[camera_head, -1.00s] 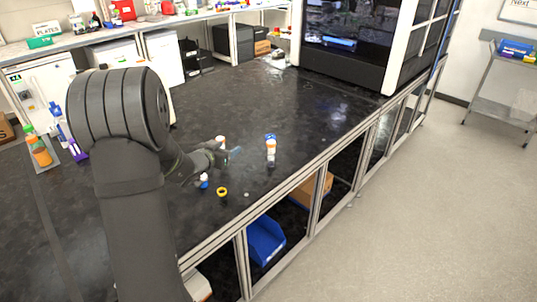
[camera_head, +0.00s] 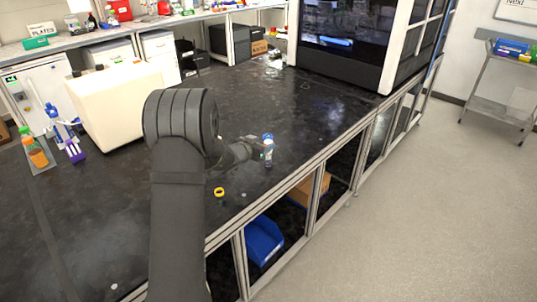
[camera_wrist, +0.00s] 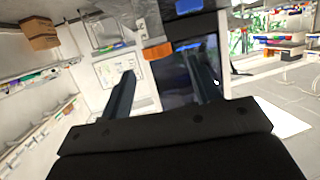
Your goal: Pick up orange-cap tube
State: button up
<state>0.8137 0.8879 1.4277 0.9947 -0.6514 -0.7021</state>
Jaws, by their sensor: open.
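In the head view, a small upright tube with a blue cap (camera_head: 268,138) stands on the black bench; an orange cap is hard to make out there. My gripper (camera_head: 257,148) is at bench level just left of that upright tube. In the wrist view my gripper (camera_wrist: 163,82) is open, with its fingers apart. A blue item (camera_wrist: 187,5) is cut off at the top edge of the wrist view. I cannot tell whether a finger touches the tube.
A yellow ring-shaped cap (camera_head: 219,192) is on the bench near the front edge. A cream-coloured box machine (camera_head: 115,105) stands behind my arm at left. Bottles (camera_head: 36,155) stand at far left. The black bench (camera_head: 310,110) is clear to the right and behind the tube.

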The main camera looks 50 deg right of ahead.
aim_at(266, 144)
jog(key=x, duration=0.2)
jog(key=f+x, duration=0.1)
jog(key=x, duration=0.1)
jog(key=shift+s+a, duration=0.1)
jog(key=shift+d+f, duration=0.15)
jog(key=shift+d, duration=0.4)
grip_shut()
